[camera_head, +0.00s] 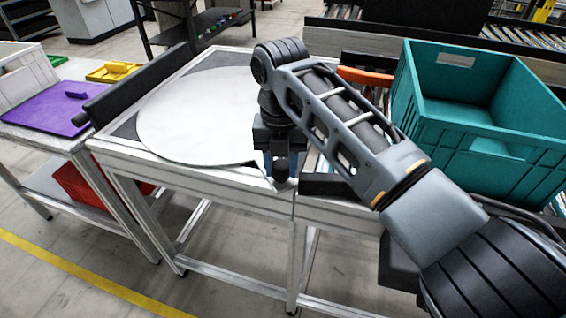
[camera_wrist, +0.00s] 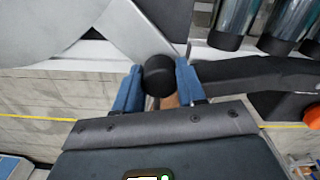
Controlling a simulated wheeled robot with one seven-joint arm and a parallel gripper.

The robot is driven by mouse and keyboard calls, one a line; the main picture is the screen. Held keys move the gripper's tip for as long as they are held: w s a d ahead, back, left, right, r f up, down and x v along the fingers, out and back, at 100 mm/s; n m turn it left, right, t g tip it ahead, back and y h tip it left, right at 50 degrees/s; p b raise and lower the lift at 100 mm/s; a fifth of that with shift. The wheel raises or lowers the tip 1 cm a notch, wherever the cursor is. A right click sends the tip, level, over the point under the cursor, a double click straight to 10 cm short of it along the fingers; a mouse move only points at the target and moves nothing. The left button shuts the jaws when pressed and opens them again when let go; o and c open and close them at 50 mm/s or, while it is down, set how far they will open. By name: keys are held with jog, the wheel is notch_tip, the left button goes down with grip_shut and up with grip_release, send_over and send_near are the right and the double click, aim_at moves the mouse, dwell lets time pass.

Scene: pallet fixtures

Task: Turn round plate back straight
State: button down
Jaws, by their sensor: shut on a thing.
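The round plate (camera_head: 200,115) is a large flat pale grey disc lying on a metal-framed table. Its notched edge near my gripper also shows in the wrist view (camera_wrist: 150,22). My gripper (camera_head: 277,160) is at the plate's near right edge, pointing down. In the wrist view its two blue fingers stand on either side of a round black knob (camera_wrist: 158,74) and are shut on it. How the knob joins the plate is hidden. My arm covers the plate's far right side.
A black bar (camera_head: 140,85) runs along the table's left edge. A teal crate (camera_head: 480,150) stands to the right by rollers. A side table on the left holds a purple board (camera_head: 45,108) and a yellow tray (camera_head: 112,72). A red bin (camera_head: 85,185) is below.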

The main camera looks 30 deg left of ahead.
jog(key=shift+w+d+r, duration=0.15)
jog(key=shift+w+r, duration=0.1)
jog(key=shift+w, duration=0.25)
jog(key=c, duration=1)
grip_release()
jog(key=shift+w, duration=0.1)
jog(key=o, duration=0.3)
jog(key=shift+f, duration=0.2)
jog(key=shift+o, duration=0.2)
jog(key=shift+s, duration=0.2)
jog(key=shift+r+b, duration=0.4)
jog(key=shift+r, duration=3.55)
